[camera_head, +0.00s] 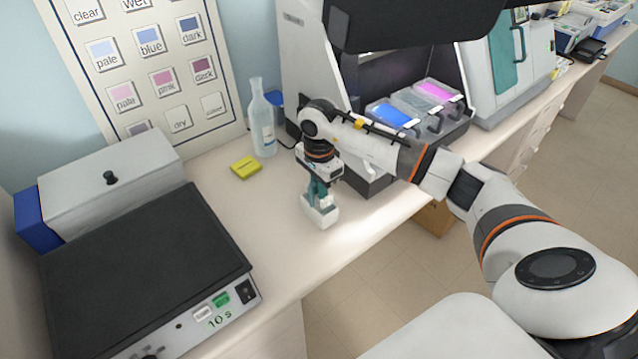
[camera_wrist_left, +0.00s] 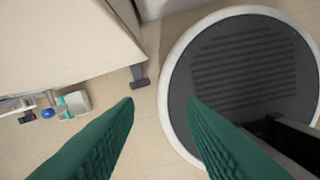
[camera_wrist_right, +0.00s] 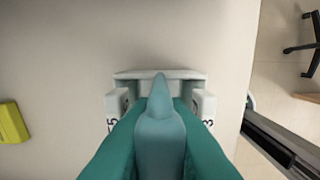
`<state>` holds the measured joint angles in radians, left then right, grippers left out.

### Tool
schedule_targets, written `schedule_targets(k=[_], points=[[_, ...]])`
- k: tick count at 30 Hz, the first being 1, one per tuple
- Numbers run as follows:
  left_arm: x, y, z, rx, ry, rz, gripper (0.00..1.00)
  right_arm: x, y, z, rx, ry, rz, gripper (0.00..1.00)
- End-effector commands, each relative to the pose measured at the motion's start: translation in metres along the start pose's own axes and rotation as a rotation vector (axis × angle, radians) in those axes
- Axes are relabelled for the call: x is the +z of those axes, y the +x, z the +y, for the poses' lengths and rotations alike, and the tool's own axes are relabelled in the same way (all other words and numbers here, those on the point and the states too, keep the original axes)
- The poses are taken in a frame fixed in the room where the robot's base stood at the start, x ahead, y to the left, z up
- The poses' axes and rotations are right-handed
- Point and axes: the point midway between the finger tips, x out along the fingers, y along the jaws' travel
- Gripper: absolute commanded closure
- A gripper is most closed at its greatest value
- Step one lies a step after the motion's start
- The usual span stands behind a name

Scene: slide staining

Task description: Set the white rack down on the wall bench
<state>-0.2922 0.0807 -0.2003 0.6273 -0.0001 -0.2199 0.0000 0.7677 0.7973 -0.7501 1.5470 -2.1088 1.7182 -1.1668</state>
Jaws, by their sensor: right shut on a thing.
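The small white rack (camera_head: 319,214) is at the front part of the wall bench (camera_head: 270,218), upright, below my right gripper. My right gripper (camera_head: 318,192) points down and its green fingers are shut on the rack's raised middle part. In the right wrist view the white rack (camera_wrist_right: 160,75) shows around the fingertips, with dark marks on its side blocks. I cannot tell whether its base touches the bench top. My left gripper (camera_wrist_left: 160,105) shows in the left wrist view, its two green fingers apart with nothing between them, over the floor.
A black-topped device (camera_head: 145,270) is at left. A stainer with blue, grey and pink trays (camera_head: 392,117) is at right. Bare bench lies left of the rack; the front edge is close.

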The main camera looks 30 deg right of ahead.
Motion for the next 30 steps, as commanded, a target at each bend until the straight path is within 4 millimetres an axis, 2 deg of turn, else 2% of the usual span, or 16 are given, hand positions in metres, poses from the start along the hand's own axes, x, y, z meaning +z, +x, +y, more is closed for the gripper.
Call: schedule_targets(k=[8, 9, 12, 23, 24, 30], points=[[-0.006, 0.006, -0.001, -0.001, 0.000, 0.007, 0.64, 0.000, 0.004, 0.001, 0.002, 0.000, 0.000, 1.00], [-0.007, 0.004, -0.001, -0.001, 0.000, 0.009, 0.64, 0.000, 0.002, 0.000, 0.001, 0.000, 0.000, 0.80], [-0.009, 0.003, -0.001, -0.001, 0.000, 0.013, 0.64, 0.000, 0.002, 0.000, 0.001, 0.000, 0.000, 0.64], [-0.010, -0.003, -0.001, -0.002, -0.001, 0.016, 0.64, 0.000, -0.004, 0.000, 0.001, 0.000, 0.001, 0.64], [-0.011, 0.003, -0.002, -0.002, -0.001, 0.017, 0.64, 0.000, -0.005, 0.001, 0.004, 0.000, 0.000, 0.64], [-0.013, 0.019, -0.002, -0.002, -0.001, 0.017, 0.64, 0.001, -0.041, 0.002, 0.009, 0.000, -0.001, 0.64]])
